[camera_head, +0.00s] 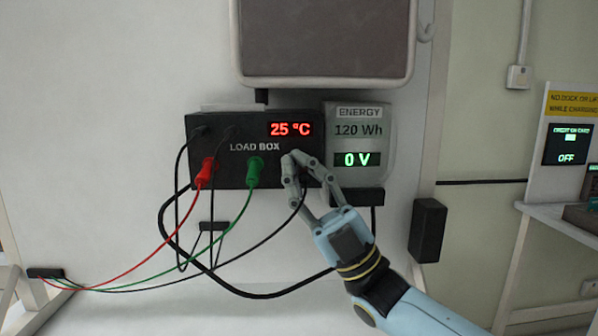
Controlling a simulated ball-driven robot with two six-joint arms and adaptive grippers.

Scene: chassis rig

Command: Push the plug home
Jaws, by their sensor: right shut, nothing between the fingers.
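The black load box (230,186) hangs on the pale panel and its display reads 25 °C. A red plug (205,172) and a green plug (253,171) sit at its front face, each trailing a lead. My right gripper (292,158) reaches up from the lower right, shut and empty, its fingertips at the lower right of the box face. A black lead (291,203) runs up behind the fingers; its plug end is hidden there. I cannot tell how deep any plug sits, or whether the fingertips touch anything. My left gripper is out of view.
The energy meter (359,116), reading 120 Wh and 0 V, stands just right of the box. A large dark panel (327,40) hangs above. Several loose leads loop below the box. A black block (427,230) is at the right.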

